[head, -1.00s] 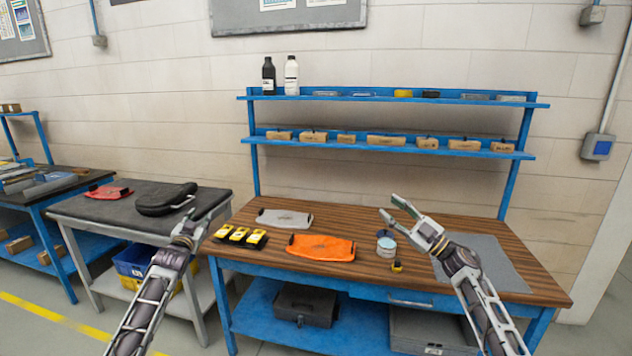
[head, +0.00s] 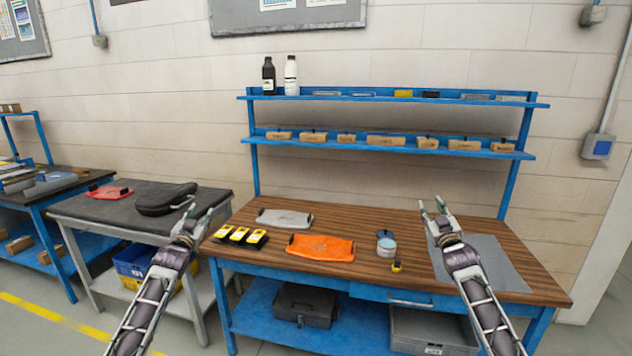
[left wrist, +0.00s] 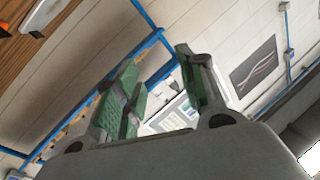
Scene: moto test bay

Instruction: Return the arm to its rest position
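My left gripper (head: 193,222) is raised in front of the gap between the grey side table and the wooden workbench (head: 420,222). Its fingers are apart with nothing between them, and the left wrist view shows the open green-padded fingers (left wrist: 158,95) too. My right gripper (head: 432,210) is raised in front of the right part of the workbench, pointing up toward the shelf. Its fingers are apart and empty.
On the workbench are an orange panel (head: 321,248), a grey panel (head: 285,218), yellow devices (head: 239,237), a small round container (head: 386,245) and a yellow tape measure (head: 397,267). A black seat (head: 165,199) lies on the side table (head: 120,208). A grey mat (head: 495,260) lies at the right.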

